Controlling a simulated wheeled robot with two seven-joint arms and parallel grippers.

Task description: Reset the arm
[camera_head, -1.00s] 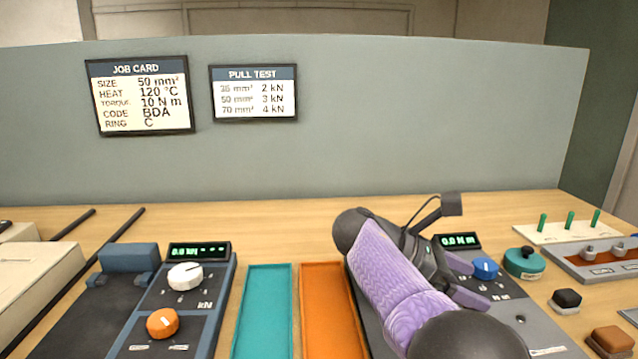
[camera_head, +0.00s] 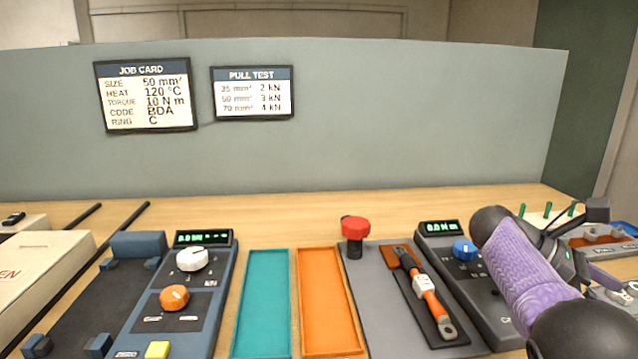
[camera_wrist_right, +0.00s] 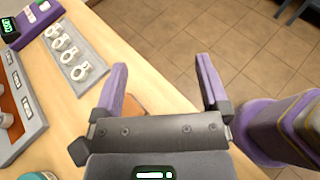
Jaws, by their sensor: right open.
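My right arm comes in from the lower right in the head view, with its purple link in front of the bench's right part. My right gripper (camera_wrist_right: 165,85) shows in the right wrist view with its two purple fingers wide apart and nothing between them. It is above the bench's edge, with the tiled floor beyond. In the head view most of this gripper is hidden behind the arm or cut off at the right edge. My left gripper is in neither view.
An orange-handled tool (camera_head: 425,290) lies on a grey board beside a red knob (camera_head: 355,228). A teal tray (camera_head: 262,300) and an orange tray (camera_head: 328,300) lie mid-bench. A dial panel (camera_head: 185,285) stands left. White rings (camera_wrist_right: 72,50) lie on a grey rack.

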